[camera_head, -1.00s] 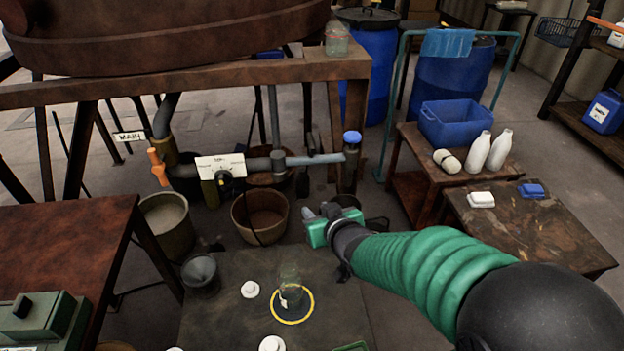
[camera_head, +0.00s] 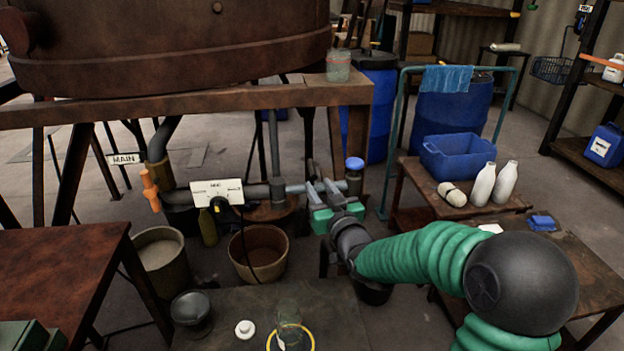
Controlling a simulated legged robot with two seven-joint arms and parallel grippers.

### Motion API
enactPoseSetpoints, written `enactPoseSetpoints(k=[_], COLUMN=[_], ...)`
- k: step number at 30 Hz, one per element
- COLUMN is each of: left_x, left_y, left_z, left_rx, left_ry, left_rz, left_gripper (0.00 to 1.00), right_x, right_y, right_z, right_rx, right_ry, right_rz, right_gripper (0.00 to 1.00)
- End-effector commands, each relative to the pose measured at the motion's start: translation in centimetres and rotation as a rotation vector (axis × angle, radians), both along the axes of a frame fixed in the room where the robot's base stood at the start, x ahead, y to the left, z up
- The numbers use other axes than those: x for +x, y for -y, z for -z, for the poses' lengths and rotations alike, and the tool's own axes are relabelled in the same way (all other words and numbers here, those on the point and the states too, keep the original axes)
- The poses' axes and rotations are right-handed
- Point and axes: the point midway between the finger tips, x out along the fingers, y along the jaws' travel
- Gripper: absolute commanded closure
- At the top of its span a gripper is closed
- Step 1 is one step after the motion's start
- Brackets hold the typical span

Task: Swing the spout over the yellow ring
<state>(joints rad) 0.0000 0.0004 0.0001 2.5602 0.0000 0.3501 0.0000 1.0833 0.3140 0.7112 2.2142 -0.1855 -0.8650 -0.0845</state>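The spout (camera_head: 297,189) is a grey-blue pipe running level to the right from the valve with the white plate (camera_head: 217,192). It ends near an upright piece with a blue cap (camera_head: 354,164). The yellow ring (camera_head: 309,333) lies on the dark low table at the bottom edge, partly cut off, and a clear glass jar (camera_head: 288,318) stands in it. The spout's end is behind and right of the ring. My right gripper (camera_head: 322,186), green with grey fingers, is at the spout, its fingers apart; contact cannot be told. My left gripper is out of view.
An orange handle (camera_head: 150,190) stands by the MAIN sign (camera_head: 123,158). A brown bucket (camera_head: 258,254) sits below the valve. A blue crate (camera_head: 460,158) and white bottles (camera_head: 483,185) stand right.

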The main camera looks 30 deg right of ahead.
Motion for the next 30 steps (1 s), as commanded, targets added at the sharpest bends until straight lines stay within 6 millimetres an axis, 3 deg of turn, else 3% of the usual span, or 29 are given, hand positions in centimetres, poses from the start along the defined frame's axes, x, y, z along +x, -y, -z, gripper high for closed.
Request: enactPoseSetpoints(k=[3, 7, 18, 26, 30], left_x=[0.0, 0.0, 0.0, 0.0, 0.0], left_y=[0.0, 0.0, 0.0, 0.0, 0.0], left_z=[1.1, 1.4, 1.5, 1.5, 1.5], left_rx=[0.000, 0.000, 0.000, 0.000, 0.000], left_ry=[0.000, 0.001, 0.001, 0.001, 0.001], left_rz=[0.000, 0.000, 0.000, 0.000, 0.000], left_gripper=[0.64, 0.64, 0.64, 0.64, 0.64], right_x=[2.8, 4.9, 6.0, 5.9, 5.9], right_y=[0.7, 1.3, 1.5, 1.6, 1.6], right_z=[0.3, 0.1, -0.1, -0.1, 0.0], right_rx=[0.004, 0.003, 0.001, 0.001, 0.001], right_ry=[0.002, 0.003, 0.000, 0.000, 0.000], right_rz=[-0.001, 0.000, 0.000, 0.000, 0.001], right_gripper=[0.67, 0.67, 0.67, 1.00, 1.00])
